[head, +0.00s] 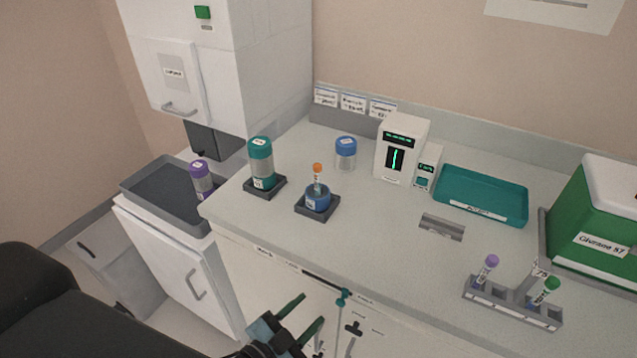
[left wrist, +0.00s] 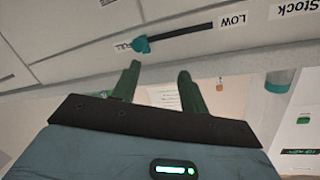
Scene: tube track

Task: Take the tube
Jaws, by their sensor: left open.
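A tube with an orange cap (head: 317,170) stands upright in a round blue holder (head: 318,196) on a dark square base on the counter. A purple-capped tube (head: 488,267) and a green-capped tube (head: 546,289) stand in a grey rack (head: 482,297) at the right. My left gripper (head: 312,308) is open, with nothing between its green fingers, low in front of the cabinet face and apart from all the tubes. Its fingers also show in the left wrist view (left wrist: 158,70), pointing toward the cabinet front. My right gripper is not in view.
A slot with a teal knob (head: 342,296) is on the cabinet front, close to my left gripper. Teal (head: 261,165), blue (head: 346,155) and purple (head: 200,178) canisters, a white device (head: 402,150), a teal tray (head: 481,196) and a green box (head: 590,215) stand around. The counter's front middle is clear.

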